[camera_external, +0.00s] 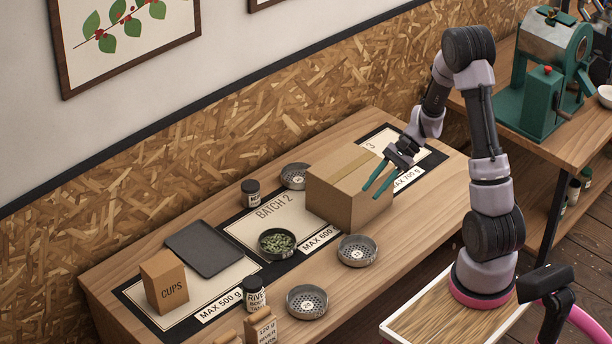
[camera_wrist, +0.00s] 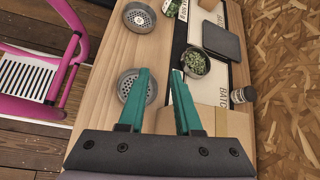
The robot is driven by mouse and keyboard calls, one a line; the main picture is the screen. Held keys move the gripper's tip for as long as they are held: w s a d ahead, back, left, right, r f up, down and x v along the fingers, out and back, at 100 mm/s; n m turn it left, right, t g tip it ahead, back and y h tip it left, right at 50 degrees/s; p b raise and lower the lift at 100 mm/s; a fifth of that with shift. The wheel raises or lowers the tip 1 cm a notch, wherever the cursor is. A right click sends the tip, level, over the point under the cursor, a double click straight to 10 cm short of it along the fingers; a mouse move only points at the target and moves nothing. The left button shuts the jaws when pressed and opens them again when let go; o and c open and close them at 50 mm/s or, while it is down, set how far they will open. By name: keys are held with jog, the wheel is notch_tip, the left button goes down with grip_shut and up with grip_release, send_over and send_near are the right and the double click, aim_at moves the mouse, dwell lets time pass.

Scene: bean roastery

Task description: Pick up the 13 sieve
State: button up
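Several round metal sieves lie on the wooden bench. One sieve (camera_external: 357,250) is near the front of the cardboard box, another (camera_external: 307,302) is at the front edge, and a third (camera_external: 295,176) is behind the box, partly hidden. The wrist view shows two perforated sieves, one (camera_wrist: 139,17) at the top and one (camera_wrist: 134,82) beside the left finger. I cannot read a 13 on any of them. My gripper (camera_external: 372,190) is open and empty, its teal fingers (camera_wrist: 160,73) apart above the right part of the box.
The cardboard box (camera_external: 338,200) stands tall under my gripper. A round dish of green beans (camera_external: 276,243), jars (camera_external: 251,193), a dark tray (camera_external: 211,248) and a CUPS box (camera_external: 166,283) stand to the left. Bare wood lies right of the front sieves.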

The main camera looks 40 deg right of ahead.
aim_at(346, 240)
jog(key=d+f+m+t, duration=0.1)
jog(key=f+m, duration=0.1)
jog(key=f, duration=0.3)
jog(key=d+f+m+t+y, duration=0.1)
jog(key=d+f+m, duration=0.1)
jog(key=f, duration=0.2)
jog(key=w+d+f+m+t+y, duration=0.1)
jog(key=d+f+m, duration=0.1)
jog(key=f, duration=0.3)
jog(key=shift+d+f+m+t, duration=0.25)
jog(key=shift+f+m+t, duration=0.05)
jog(key=shift+m, duration=0.2)
jog(key=shift+a+f, duration=0.1)
jog(key=shift+f, duration=0.15)
jog(key=x, duration=1)
jog(key=shift+a, duration=0.25)
grip_shut()
